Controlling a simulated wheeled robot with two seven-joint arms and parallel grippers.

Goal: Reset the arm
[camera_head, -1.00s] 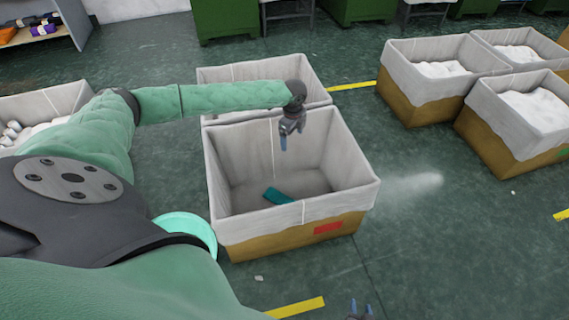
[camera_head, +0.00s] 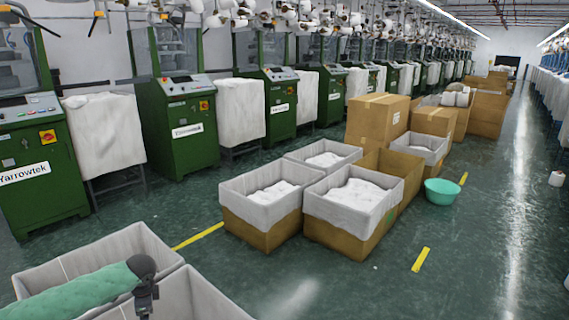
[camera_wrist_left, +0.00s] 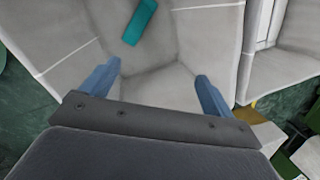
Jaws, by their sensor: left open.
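My left arm (camera_head: 85,292) comes in from the lower left in the head view, in a green sleeve. Its wrist and the top of the left gripper (camera_head: 146,300) show over the lined box at the bottom edge; the fingertips are cut off. In the left wrist view the left gripper (camera_wrist_left: 157,85) has its two blue fingers apart with nothing between them. Beyond them a teal item (camera_wrist_left: 140,22) lies inside the white-lined box (camera_wrist_left: 190,60). My right gripper is not in view.
Lined boxes of white goods (camera_head: 265,205) (camera_head: 352,208) stand mid-floor. Green knitting machines (camera_head: 180,115) line the left. Cardboard boxes (camera_head: 377,118) and a mint basin (camera_head: 442,191) stand farther back. The aisle at right (camera_head: 500,220) is mostly clear.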

